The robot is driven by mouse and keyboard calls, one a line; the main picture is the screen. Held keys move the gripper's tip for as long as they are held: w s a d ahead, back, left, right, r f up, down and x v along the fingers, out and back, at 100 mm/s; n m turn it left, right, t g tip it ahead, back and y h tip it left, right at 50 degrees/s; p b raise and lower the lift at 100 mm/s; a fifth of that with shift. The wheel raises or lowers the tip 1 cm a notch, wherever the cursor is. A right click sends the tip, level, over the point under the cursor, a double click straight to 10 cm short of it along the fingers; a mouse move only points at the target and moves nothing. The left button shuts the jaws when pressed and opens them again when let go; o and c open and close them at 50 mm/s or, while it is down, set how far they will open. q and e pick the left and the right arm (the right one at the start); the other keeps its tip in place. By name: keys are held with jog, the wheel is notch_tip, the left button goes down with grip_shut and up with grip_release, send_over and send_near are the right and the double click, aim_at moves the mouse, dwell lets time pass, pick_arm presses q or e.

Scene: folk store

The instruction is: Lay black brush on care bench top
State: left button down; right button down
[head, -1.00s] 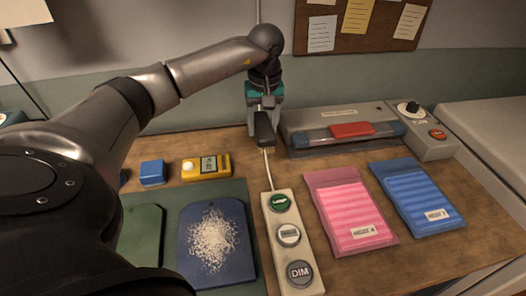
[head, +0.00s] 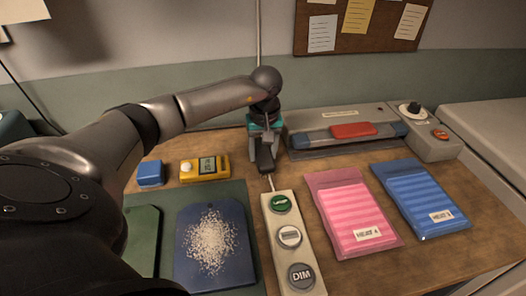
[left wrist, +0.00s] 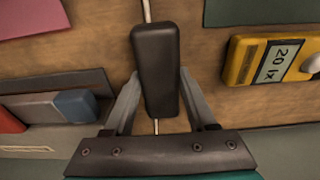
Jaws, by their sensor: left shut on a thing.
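The black brush (head: 265,156) is a dark oblong block; no bristles show. My left gripper (head: 264,150) is shut on it, pointing down over the back middle of the wooden bench top (head: 482,205). In the left wrist view the brush (left wrist: 156,65) sits between the two grey fingers (left wrist: 159,80), its long side pointing away from the palm. It covers part of a pale cord that runs behind it. I cannot tell whether the brush touches the bench top. My right gripper is not in view.
A button panel (head: 289,238) stands just in front of the brush, with the cord behind it. A grey sealing device (head: 310,138) is close on the right. Pink (head: 352,213) and blue (head: 418,200) packets lie further right. A yellow meter (head: 190,171) and a blue block (head: 150,173) are left.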

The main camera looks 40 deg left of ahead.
aim_at(264, 154)
pick_arm(q)
jog(key=shift+c, duration=1)
grip_release()
jog(key=shift+f, duration=0.1)
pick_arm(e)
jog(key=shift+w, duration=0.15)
pick_arm(q)
jog(key=shift+r, duration=0.4)
notch_tip(264, 154, up, 12)
jog(key=s+d+p, duration=0.1)
jog(key=p, duration=0.2)
jog(key=shift+f, duration=0.25)
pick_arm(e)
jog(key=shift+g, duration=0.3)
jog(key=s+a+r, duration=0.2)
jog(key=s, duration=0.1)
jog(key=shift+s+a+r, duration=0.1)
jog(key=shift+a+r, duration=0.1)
